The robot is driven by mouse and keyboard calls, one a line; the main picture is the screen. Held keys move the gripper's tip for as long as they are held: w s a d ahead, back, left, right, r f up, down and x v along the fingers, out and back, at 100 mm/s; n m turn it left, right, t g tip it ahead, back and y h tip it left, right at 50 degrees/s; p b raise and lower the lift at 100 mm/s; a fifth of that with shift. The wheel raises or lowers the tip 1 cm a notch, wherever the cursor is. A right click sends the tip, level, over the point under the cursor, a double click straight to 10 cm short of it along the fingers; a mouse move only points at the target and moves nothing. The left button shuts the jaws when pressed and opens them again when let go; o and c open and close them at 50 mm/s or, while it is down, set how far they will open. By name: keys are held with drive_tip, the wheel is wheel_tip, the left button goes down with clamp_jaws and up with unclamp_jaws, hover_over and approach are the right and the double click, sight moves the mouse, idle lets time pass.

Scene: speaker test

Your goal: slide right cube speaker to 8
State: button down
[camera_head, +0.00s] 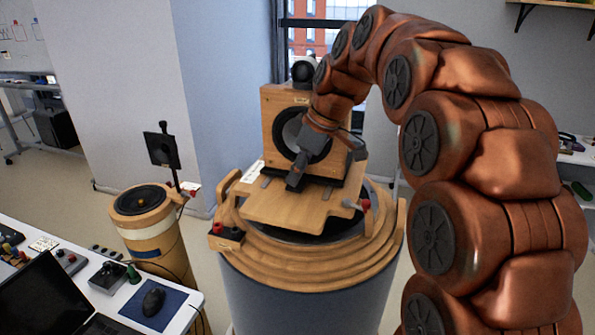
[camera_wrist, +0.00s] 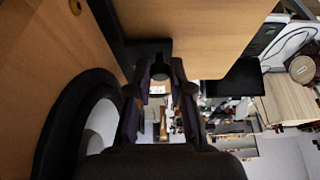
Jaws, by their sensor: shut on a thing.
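The right cube speaker (camera_head: 284,112) is a wooden box with a dark-rimmed round cone. It stands upright on a dark base (camera_head: 318,178) at the back of a wooden sliding board (camera_head: 285,205) on the large round stand. My gripper (camera_head: 297,176) is low in front of it, pointing down. In the wrist view the speaker front (camera_wrist: 55,50) fills the left and the board (camera_wrist: 200,28) the top. The fingers (camera_wrist: 160,78) close on a dark tab at the base's edge, its gripped part mostly hidden. No figure 8 is readable.
The large round stand (camera_head: 300,262) has wooden rings and small red-tipped clamps at its sides. A smaller round speaker stand (camera_head: 142,205) is to the left. A white table (camera_head: 125,305) with a laptop and small devices is at front left. A black camera-like item (camera_head: 303,72) sits atop the speaker.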

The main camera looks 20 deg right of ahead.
sight(303, 175)
drive_tip(key=shift+w+d+b, duration=0.35)
drive_tip(key=shift+w+d, duration=0.25)
drive_tip(key=shift+w, duration=0.25)
drive_tip(key=shift+w+d+b, duration=0.3)
drive_tip(key=shift+w+d, duration=0.3)
drive_tip(key=shift+w, duration=0.25)
drive_tip(key=shift+d+r, duration=0.1)
drive_tip(key=shift+r, duration=0.05)
drive_tip(key=c, duration=1)
unclamp_jaws()
drive_tip(key=shift+w, duration=0.1)
drive_tip(key=shift+c, duration=0.2)
drive_tip(key=v, duration=0.6)
drive_tip(key=shift+d+r, duration=0.15)
drive_tip(key=shift+r, duration=0.15)
drive_tip(key=shift+d+r, duration=0.1)
drive_tip(key=shift+r, duration=0.2)
